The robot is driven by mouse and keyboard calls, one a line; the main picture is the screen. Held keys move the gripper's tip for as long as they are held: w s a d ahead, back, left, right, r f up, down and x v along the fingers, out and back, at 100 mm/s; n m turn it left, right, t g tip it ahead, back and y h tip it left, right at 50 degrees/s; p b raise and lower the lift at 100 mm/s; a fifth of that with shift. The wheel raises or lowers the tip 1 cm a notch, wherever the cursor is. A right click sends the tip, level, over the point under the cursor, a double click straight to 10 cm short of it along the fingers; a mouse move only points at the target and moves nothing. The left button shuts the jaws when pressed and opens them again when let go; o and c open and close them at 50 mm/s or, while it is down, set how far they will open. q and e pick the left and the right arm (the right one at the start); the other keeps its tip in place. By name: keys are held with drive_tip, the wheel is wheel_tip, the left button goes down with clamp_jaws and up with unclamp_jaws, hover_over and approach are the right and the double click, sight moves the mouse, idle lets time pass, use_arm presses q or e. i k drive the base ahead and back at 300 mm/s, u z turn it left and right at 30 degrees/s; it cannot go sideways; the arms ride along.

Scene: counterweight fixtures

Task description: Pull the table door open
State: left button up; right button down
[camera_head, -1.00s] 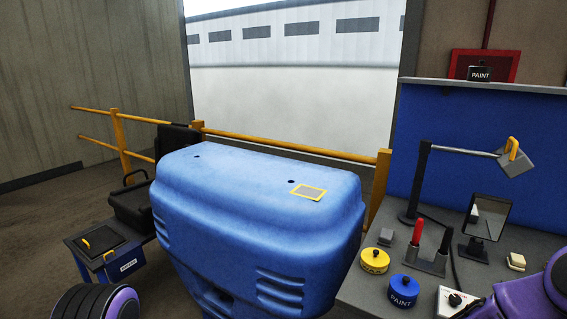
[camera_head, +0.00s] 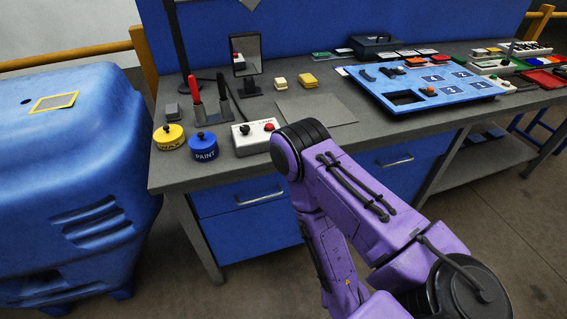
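The grey-topped table (camera_head: 310,140) fills the middle and right of the head view. Under its top are blue fronts with silver bar handles. The left front (camera_head: 235,192) has a handle (camera_head: 260,197); another handle (camera_head: 394,161) is on the blue front (camera_head: 402,170) to the right, behind my purple arm. No front looks open. Below the left handle is a second blue panel (camera_head: 252,231), partly covered by my arm. My purple arm crosses the picture from lower right, and its gripper is not visible. My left gripper is out of the picture too.
A blue rounded machine (camera_head: 70,180) stands left of the table.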

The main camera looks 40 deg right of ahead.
sight(247, 233)
drive_tip(key=z, duration=1.85)
drive_tip(key=k, duration=1.3)
drive_tip(key=z, duration=1.2)
drive_tip(key=i, duration=1.5)
drive_tip(key=u, duration=1.35)
drive_tip(key=i, duration=0.55)
drive_tip(key=u, duration=0.6)
